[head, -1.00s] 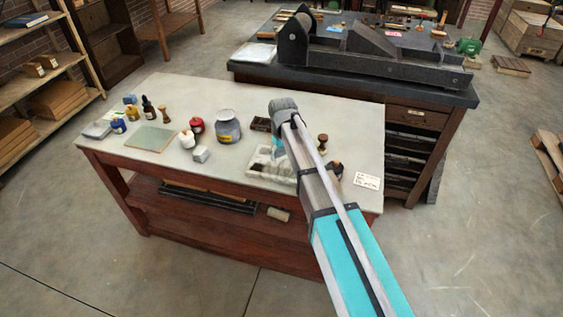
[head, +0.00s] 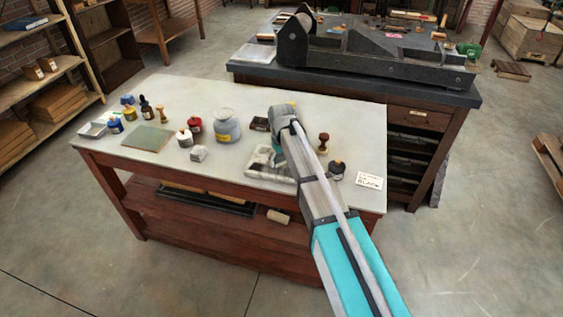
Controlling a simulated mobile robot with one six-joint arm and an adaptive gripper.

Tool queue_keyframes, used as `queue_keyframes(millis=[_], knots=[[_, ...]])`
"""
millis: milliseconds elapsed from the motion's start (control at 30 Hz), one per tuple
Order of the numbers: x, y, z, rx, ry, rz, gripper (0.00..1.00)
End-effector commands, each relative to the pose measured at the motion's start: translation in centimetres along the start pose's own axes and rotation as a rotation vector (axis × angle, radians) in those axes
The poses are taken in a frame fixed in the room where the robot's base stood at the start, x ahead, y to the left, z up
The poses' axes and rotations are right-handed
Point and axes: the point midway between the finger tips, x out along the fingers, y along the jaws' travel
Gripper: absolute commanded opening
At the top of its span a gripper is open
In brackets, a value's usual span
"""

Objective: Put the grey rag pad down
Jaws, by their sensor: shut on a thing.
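My gripper (head: 279,154) is at the front right of the pale worktable, below my bent wrist and largely hidden by it. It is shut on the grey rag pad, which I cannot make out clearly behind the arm. Just below and left of the gripper is a shallow pale tray (head: 256,175) with pale grey shapes in it. I cannot tell whether the pad touches the tray or the table.
A grey-blue jar (head: 227,126) and a small dark box (head: 260,124) stand left of my wrist. A brown stamp (head: 323,143), a dark round pot (head: 337,169) and a white card (head: 370,181) are at right. The table's back left (head: 185,93) is clear.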

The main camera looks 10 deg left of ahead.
Motion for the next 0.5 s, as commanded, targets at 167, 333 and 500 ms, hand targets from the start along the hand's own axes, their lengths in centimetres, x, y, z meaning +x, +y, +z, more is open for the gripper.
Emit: queue_keyframes(millis=[167,333,500], knots=[[0.0,0.0,0.0,0.0,0.0,0.0,0.49],[0.34,0.0,0.0,0.0,0.0,0.0,0.89],[0.25,0.0,-0.01,0.0,0.0,0.0,1.0]])
